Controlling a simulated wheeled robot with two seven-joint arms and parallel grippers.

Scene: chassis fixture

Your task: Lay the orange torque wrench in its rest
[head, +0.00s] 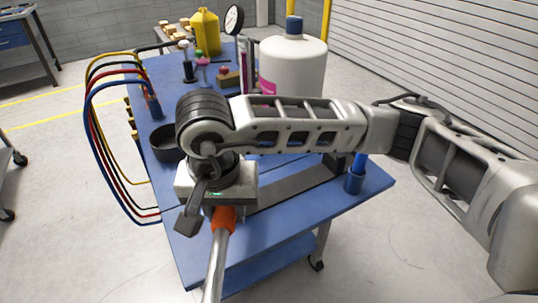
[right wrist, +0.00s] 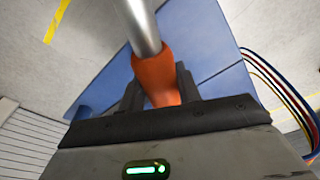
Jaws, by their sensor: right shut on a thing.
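The torque wrench (head: 217,262) has an orange grip and a bright metal shaft. My right gripper (head: 208,218) is shut on the orange grip, near the table's front left corner. The shaft points down toward the bottom of the head view, past the table's edge. In the right wrist view the orange grip (right wrist: 157,78) sits between the dark fingers (right wrist: 160,92), with the shaft running up out of frame. I cannot make out the wrench's rest for certain; my right arm covers much of the table. My left gripper is not in view.
A long dark grey strip (head: 295,186) lies on the blue table (head: 290,222). A large white bottle (head: 292,68), a yellow jug (head: 206,32) and a dark bowl (head: 166,143) stand beyond my arm. Coloured hoses (head: 88,130) loop off the left side.

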